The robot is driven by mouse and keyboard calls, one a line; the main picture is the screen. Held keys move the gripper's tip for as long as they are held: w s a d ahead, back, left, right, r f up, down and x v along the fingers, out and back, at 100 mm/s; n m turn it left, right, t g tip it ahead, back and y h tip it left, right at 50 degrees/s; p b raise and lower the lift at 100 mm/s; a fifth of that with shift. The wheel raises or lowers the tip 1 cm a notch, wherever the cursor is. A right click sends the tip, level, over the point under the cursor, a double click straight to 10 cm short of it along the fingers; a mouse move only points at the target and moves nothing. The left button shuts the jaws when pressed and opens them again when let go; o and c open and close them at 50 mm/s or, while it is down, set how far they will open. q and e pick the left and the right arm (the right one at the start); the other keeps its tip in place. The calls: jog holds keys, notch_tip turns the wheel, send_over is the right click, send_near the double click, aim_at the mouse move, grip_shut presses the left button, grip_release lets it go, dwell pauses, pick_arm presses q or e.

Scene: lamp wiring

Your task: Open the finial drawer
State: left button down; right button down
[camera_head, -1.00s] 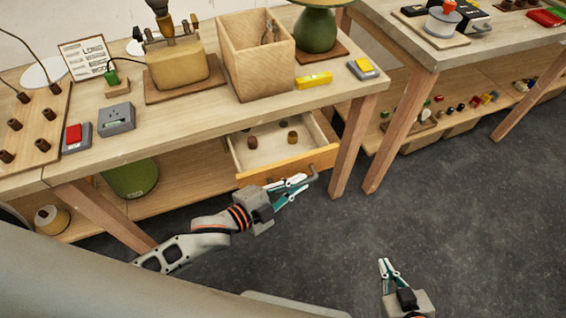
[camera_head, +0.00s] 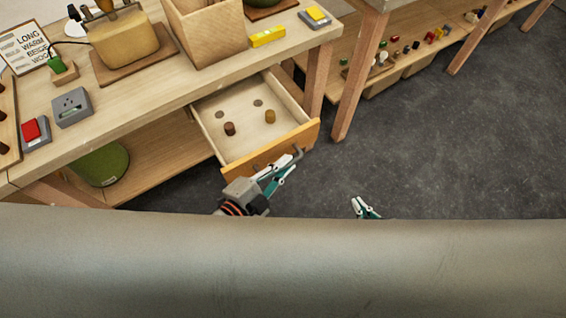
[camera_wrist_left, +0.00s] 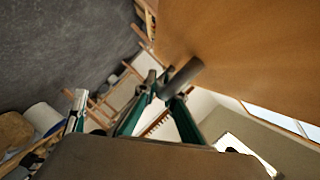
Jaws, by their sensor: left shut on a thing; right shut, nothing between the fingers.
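The finial drawer (camera_head: 258,160) under the workbench stands open, its wooden front pulled out from the bench. Inside lie a dark brown finial (camera_head: 230,128) and a lighter brown finial (camera_head: 270,116), beside two dark round spots. My left gripper (camera_head: 284,168) is at the drawer front, shut on the grey bar handle (camera_head: 297,154). In the left wrist view the handle (camera_wrist_left: 182,77) shows at the fingertips, against the wooden drawer front (camera_wrist_left: 245,45). My right gripper (camera_head: 364,207) is shut and empty over the floor, partly hidden by a grey part at the bottom.
The workbench top (camera_head: 150,100) holds a wooden box (camera_head: 208,35), a yellow block (camera_head: 268,36), a grey socket box (camera_head: 72,107) and a red switch (camera_head: 35,131). A bench leg (camera_head: 358,80) stands right of the drawer. The floor (camera_head: 450,150) to the right is clear.

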pick_arm(q)
jog(key=c, duration=2.2)
grip_release()
jog(key=shift+o, duration=0.3)
pick_arm(e)
jog(key=shift+w+r, duration=0.15)
jog(key=shift+r, duration=0.05)
pick_arm(q)
jog(key=v, duration=1.2)
pick_arm(e)
jog(key=shift+f, duration=0.1)
